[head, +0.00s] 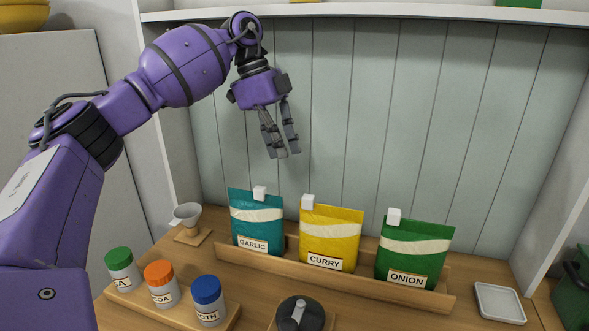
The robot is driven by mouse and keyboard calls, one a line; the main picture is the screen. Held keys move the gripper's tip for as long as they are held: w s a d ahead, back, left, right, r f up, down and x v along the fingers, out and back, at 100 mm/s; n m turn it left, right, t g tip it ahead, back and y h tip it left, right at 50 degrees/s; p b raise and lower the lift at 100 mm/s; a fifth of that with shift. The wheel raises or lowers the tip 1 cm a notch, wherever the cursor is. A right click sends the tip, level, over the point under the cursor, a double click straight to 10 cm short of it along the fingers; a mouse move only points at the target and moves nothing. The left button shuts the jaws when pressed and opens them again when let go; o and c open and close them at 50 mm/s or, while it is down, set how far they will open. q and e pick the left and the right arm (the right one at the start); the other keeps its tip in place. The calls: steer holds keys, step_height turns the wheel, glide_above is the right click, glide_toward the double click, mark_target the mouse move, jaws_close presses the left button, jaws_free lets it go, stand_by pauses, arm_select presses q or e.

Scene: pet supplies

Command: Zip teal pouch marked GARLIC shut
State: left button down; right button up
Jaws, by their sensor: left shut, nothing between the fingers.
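The teal pouch (257,230) labelled GARLIC stands upright in a long wooden rack (330,283), at its left end. A white cube-shaped slider (260,193) sits on the pouch's top edge, a little right of the middle. A pale band crosses the pouch below that edge. My left gripper (281,155) hangs above the teal pouch, fingers pointing down. Its fingers are shut and empty, apart from the slider and pouch. My right gripper is not in view.
A yellow CURRY pouch (331,240) and a green ONION pouch (412,255) share the rack. Several lidded jars (162,285) stand front left. A white funnel-like cup (187,214) stands left of the teal pouch. A white tray (499,303) lies right. A shelf (400,14) runs above.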

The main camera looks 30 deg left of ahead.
mark_target(260, 193)
arm_select(q)
steer(key=f, duration=0.6)
steer(key=s+f+p, duration=0.1)
steer(key=f, duration=0.1)
steer(key=shift+f, duration=0.4)
steer(key=shift+a+f, duration=0.1)
steer(key=shift+a, duration=0.3)
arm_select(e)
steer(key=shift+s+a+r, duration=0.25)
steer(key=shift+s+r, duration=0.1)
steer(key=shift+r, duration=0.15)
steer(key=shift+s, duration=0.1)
